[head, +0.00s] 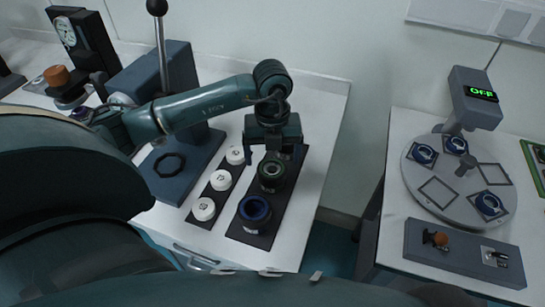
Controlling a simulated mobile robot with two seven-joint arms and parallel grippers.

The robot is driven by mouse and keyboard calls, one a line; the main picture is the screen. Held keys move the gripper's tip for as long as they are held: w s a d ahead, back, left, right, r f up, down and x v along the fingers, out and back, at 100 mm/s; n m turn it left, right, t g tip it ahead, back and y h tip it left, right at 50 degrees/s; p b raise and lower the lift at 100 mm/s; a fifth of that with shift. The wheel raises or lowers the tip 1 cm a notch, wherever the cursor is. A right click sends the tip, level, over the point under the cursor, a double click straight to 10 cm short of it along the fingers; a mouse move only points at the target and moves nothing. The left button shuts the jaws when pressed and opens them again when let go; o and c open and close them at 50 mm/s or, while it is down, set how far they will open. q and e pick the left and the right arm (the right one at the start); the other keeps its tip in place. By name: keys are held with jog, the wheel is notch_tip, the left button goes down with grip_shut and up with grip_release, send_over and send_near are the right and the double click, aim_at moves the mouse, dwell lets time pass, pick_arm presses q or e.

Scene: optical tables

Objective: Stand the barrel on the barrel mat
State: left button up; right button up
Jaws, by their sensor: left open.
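A dark barrel-like cylinder with a green-rimmed round opening (272,176) stands upright on a long dark mat (279,204) on the left table. A similar dark cylinder with a blue ring (255,211) stands nearer on the same mat. I cannot tell which of these is the barrel, or whether this strip is the barrel mat. My left gripper (271,156) points down just above the green-rimmed cylinder, its fingers open. Whether the fingers touch it is unclear. The gripper hides the mat's far end. My right gripper is out of view.
Several white caps (221,180) sit on a dark strip left of the mat. A blue press-like stand (178,95) rises behind them.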

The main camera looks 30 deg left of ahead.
pick_arm(q)
notch_tip(320, 180, up, 5)
jog(key=shift+f, duration=0.15)
jog(key=shift+r, duration=0.6)
